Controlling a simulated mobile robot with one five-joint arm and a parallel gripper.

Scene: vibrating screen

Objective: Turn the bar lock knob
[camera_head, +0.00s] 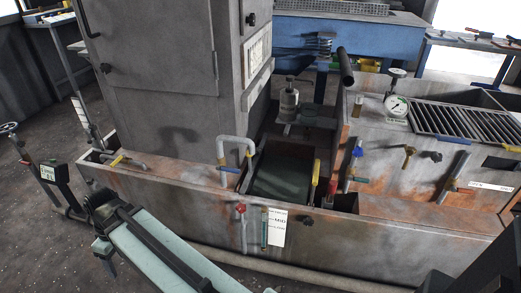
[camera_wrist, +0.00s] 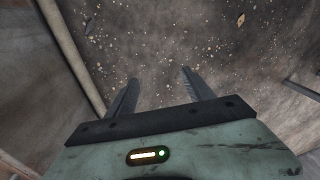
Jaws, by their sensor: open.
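My gripper (camera_wrist: 160,76) shows in the wrist view with its two dark fingers apart and nothing between them. It points toward a dark, speckled floor. No knob shows in the wrist view. In the camera_head view, a black knob (camera_head: 306,223) sits on the front face of the low rusty tank. Another dark knob (camera_head: 435,156) is on the right tank face, and one (camera_head: 105,68) is on the grey cabinet door. I cannot tell which of them is the bar lock knob. My teal arm crosses the lower left, away from the tank knobs.
A long pipe (camera_wrist: 72,55) runs along the left of the wrist view. The low tank (camera_head: 160,205) spans the middle, with a red valve handle (camera_head: 240,208) and a white label (camera_head: 277,228). A grey bent pipe (camera_head: 235,140) stands above it. Open floor (camera_head: 40,240) lies at left.

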